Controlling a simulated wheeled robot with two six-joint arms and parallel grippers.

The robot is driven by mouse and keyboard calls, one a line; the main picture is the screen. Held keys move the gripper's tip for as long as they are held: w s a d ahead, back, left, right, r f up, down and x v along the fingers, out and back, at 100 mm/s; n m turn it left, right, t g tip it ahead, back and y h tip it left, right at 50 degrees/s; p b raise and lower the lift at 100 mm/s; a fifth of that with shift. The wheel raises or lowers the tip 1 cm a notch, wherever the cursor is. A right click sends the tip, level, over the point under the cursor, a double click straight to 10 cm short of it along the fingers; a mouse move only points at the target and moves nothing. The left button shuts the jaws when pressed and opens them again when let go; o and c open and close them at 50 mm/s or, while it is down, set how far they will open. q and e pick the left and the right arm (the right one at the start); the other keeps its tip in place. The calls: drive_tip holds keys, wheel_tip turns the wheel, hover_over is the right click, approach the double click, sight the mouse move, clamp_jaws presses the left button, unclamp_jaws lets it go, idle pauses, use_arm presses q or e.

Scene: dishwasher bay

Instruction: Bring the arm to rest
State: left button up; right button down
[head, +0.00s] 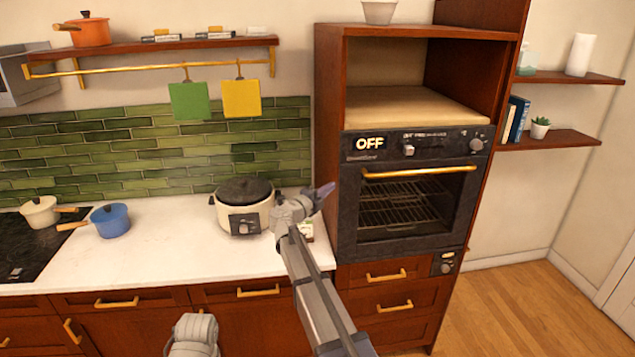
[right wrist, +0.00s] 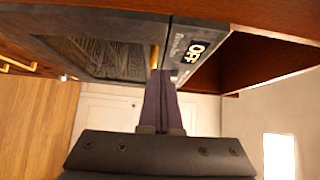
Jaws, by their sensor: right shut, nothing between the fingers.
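My right gripper (head: 325,192) is raised above the counter's right end, in front of the left side of the oven cabinet. Its purple fingers are together and empty. In the right wrist view the two fingers (right wrist: 160,85) lie side by side, with the oven front behind them. My right arm reaches up from the bottom of the head view. Part of my left arm shows at the bottom, but its gripper is out of the picture.
The built-in oven (head: 405,200) is shut, and its display reads OFF. A white cooker (head: 242,222) with a dark lid stands left of my right gripper. A blue pot (head: 110,222) and a cream pot (head: 40,212) stand further left. Open floor (head: 510,300) lies at the right.

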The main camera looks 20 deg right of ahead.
drive_tip(key=w+a+r+n+t+y, duration=0.2)
drive_tip(key=a+r+n+t+y, duration=0.1)
drive_tip(key=a+n+t+y, duration=0.9)
drive_tip(key=s+a+f+n+g+y, duration=0.2)
drive_tip(key=a+f+n+g+y, duration=0.2)
drive_tip(key=a+n, duration=0.5)
drive_tip(key=s+a+f+n+g+y, duration=0.3)
drive_tip(key=s+a+f+n+g, duration=0.3)
drive_tip(key=s+f, duration=0.4)
drive_tip(key=s+d+f+n+g+h, duration=0.15)
drive_tip(key=s+f+g, duration=0.4)
drive_tip(key=s, duration=0.65)
drive_tip(key=s+d+f+n+g+h, duration=0.1)
drive_tip(key=s+d+f+g+h, duration=0.35)
drive_tip(key=s, duration=0.75)
drive_tip(key=s+a+f+n+g+y+b, duration=0.1)
drive_tip(key=s+a+f+n+b, duration=0.3)
drive_tip(key=a+f+b, duration=0.7)
drive_tip(key=shift+s+a+f+b, duration=0.45)
drive_tip(key=shift+f+b, duration=0.25)
drive_tip(key=shift+f, duration=0.2)
